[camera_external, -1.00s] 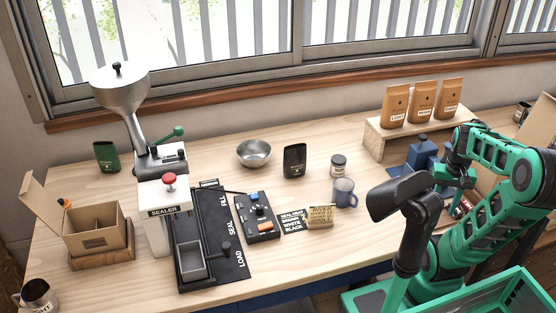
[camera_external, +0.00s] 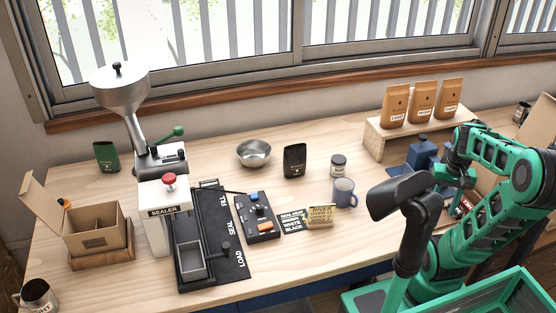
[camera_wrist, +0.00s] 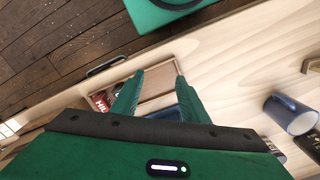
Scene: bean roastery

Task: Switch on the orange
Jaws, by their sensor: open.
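A dark control box (camera_external: 257,232) lies flat on the bench, just right of the sealer's black track. An orange switch (camera_external: 265,227) sits on its front part, with a blue button (camera_external: 254,197) at its back. Whether the orange switch is on or off is too small to tell. My gripper (camera_wrist: 155,85) is open and empty in the wrist view, with its green fingers apart above a brown tray (camera_wrist: 150,72). In the external view my gripper is at the right, well away from the control box, and its fingertips are mostly hidden.
The sealer (camera_external: 165,210) stands left of the box. Small sign cards (camera_external: 320,216) and a blue mug (camera_external: 344,193) stand to its right. A metal bowl (camera_external: 253,153) and black pouch (camera_external: 294,160) are behind. Coffee bags (camera_external: 422,103) stand on a wooden riser. The front bench strip is clear.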

